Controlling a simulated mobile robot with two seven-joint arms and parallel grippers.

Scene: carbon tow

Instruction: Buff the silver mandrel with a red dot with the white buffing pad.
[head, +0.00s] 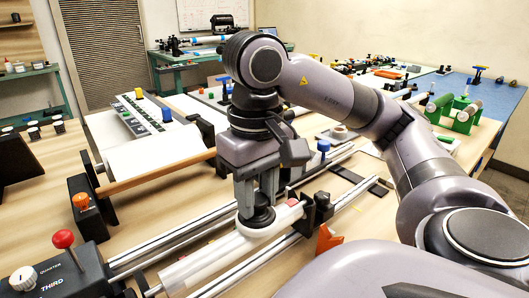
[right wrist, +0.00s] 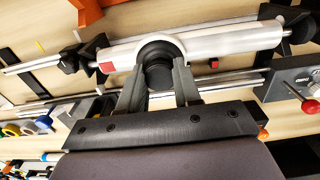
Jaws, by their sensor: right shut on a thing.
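The silver mandrel (head: 205,262) lies lengthwise above parallel metal rails, held between end supports. It also shows in the right wrist view (right wrist: 235,39). Its red dot (head: 292,202) is a red patch near the far end, also visible in the right wrist view (right wrist: 106,67). The white buffing pad (head: 250,230) appears to rest on the mandrel near that end. Its white edge curves around a black knob in the right wrist view (right wrist: 158,40). My right gripper (head: 258,205) is shut on the knob from above, with a finger on each side. My left gripper is not in view.
A black headstock (head: 62,275) with a red-tipped lever stands at the near end of the rails. An orange piece (head: 328,240) sits right of the mandrel's far end. A wooden roller (head: 155,178) and white sheet (head: 150,155) lie behind.

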